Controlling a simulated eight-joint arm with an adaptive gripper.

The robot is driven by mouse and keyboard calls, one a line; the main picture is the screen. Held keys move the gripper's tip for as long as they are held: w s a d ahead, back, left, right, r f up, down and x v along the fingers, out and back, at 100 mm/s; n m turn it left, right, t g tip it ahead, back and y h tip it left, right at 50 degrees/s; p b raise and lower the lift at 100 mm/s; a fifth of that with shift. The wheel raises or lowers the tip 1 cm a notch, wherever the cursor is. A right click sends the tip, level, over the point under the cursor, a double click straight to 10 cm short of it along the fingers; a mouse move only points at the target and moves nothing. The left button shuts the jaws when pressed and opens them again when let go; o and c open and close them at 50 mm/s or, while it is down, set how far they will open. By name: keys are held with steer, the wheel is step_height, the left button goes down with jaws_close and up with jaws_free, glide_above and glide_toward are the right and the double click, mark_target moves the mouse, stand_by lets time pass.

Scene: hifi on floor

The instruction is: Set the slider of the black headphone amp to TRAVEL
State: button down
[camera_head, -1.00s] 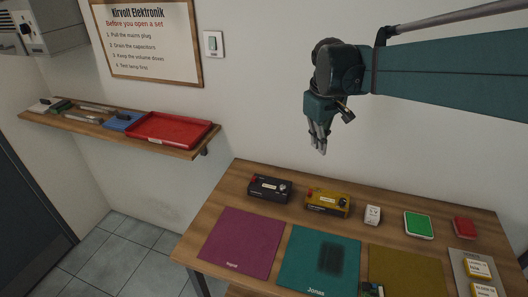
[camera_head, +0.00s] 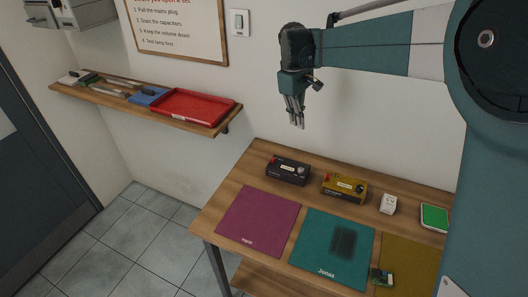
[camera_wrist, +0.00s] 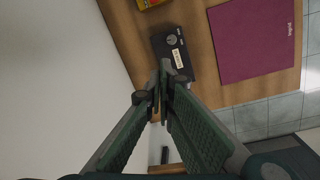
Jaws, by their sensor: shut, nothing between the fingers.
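The black headphone amp (camera_head: 288,170) sits at the back left of the wooden table, behind the purple mat. It has a knob and a pale label on it; its slider is too small to make out. In the wrist view the black amp (camera_wrist: 173,52) lies just beyond my fingertips, and they overlap its near edge in the picture. My gripper (camera_head: 297,126) is shut and empty, pointing down in the air above the back of the table, near the wall. It also shows in the wrist view (camera_wrist: 163,78).
A yellow amp (camera_head: 344,187) stands right of the black one, then a white box (camera_head: 388,204) and a green box (camera_head: 434,217). Purple (camera_head: 258,221), teal (camera_head: 318,267) and olive mats lie in front. A shelf with a red tray (camera_head: 193,107) hangs on the wall at left.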

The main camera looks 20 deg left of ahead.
steer(key=a+f+n, duration=0.1)
steer(key=a+f, duration=0.2)
steer(key=a, duration=0.3)
steer(key=a+f+n+h+p, duration=0.1)
steer(key=a+f, duration=0.3)
steer(key=a, duration=0.3)
steer(key=a+f+n+g+p, duration=0.1)
steer(key=a+f+n, duration=0.1)
steer(key=a+f, duration=0.2)
steer(key=shift+a+h, duration=0.3)
steer(key=shift+a, duration=1.2)
steer(key=shift+s, duration=0.1)
